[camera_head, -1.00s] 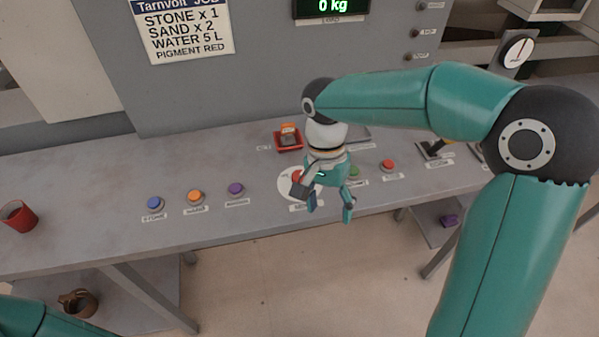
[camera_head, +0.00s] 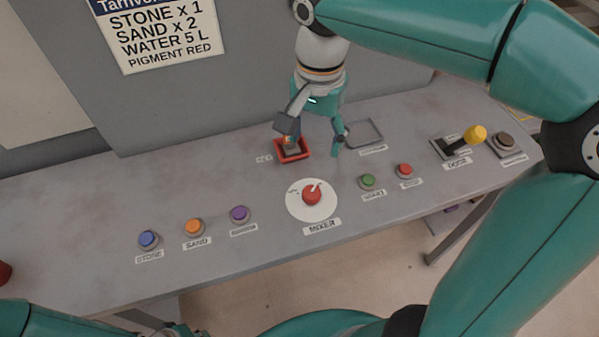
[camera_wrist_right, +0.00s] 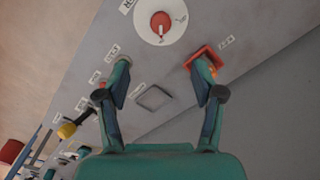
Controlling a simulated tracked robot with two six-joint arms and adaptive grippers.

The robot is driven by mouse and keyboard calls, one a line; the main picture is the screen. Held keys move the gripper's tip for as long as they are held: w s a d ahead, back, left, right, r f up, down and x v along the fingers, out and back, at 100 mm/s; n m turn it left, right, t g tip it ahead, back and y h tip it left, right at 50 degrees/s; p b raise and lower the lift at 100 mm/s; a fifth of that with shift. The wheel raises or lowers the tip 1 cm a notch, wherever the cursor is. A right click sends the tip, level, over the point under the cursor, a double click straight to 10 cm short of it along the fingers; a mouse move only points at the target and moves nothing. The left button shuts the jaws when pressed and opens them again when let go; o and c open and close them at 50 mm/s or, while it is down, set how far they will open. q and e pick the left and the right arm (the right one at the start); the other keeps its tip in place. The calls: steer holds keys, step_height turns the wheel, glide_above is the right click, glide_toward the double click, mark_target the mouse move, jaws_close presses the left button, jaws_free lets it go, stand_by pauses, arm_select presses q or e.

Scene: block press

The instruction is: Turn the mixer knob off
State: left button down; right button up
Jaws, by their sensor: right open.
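The mixer knob (camera_head: 312,195) is a red knob with a white pointer on a round white dial (camera_head: 299,212), above the MIXER label. Its pointer leans to the upper right in the head view; the dial's small marks are too small to read. The knob also shows at the top of the right wrist view (camera_wrist_right: 160,24). My right gripper (camera_head: 315,142) is open and empty, behind the knob and apart from it, with its fingers pointing down. The fingers also show in the right wrist view (camera_wrist_right: 163,72). My left gripper is not in view.
A red tray (camera_head: 304,154) with an orange item lies by one right fingertip; I cannot tell if they touch. Green (camera_head: 367,181) and red (camera_head: 405,170) buttons stand right of the dial, a yellow-topped lever (camera_head: 474,134) farther right. Blue, orange and purple (camera_head: 240,214) buttons stand left.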

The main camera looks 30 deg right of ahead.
mark_target(312, 192)
step_height(312, 192, down, 17)
steer(key=shift+r+b, duration=0.15)
steer(key=shift+b, duration=0.4)
steer(key=c, duration=1.1)
steer(key=shift+w, duration=0.1)
steer(key=shift+c, duration=0.2)
